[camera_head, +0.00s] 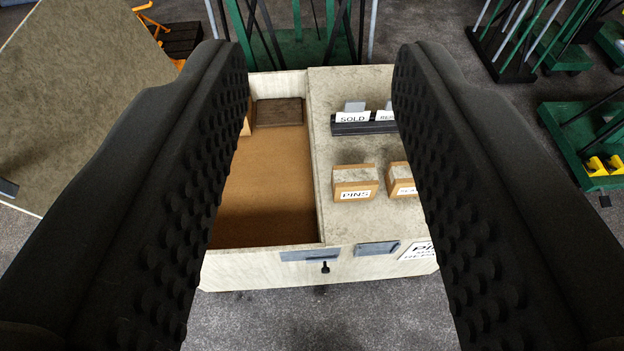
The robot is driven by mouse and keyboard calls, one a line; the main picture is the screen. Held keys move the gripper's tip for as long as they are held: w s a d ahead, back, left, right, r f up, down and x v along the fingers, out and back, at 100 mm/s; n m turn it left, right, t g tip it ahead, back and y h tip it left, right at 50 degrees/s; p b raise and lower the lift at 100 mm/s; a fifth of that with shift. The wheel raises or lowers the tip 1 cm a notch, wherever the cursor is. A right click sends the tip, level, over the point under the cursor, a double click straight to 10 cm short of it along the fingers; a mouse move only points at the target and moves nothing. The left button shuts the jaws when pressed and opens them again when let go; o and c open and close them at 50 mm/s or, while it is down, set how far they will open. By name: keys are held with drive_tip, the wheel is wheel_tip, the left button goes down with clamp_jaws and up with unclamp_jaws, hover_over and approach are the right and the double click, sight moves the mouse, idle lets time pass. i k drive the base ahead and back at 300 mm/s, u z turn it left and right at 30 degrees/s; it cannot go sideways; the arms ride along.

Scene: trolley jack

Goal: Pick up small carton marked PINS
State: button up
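The small carton marked PINS (356,184) is a brown cardboard box with a greyish top and a white label on its front. It sits upright on the grey top of a pale wooden chest, right of the open compartment. My gripper (318,75) is open, with its two black studded fingers wide apart on the left and right of the picture. The carton shows between the fingers, farther off and below, right of the middle. Nothing is held.
A second carton (401,178), partly hidden by the right finger, stands close right of PINS. A dark rack with SOLD (353,119) signs stands behind. The open compartment (265,185) holds a dark block (279,112). Green racks (583,130) stand right; a brown board (70,85) is left.

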sight(352, 182)
drive_tip(key=u, duration=0.2)
drive_tip(key=i, duration=1)
drive_tip(key=z, duration=0.1)
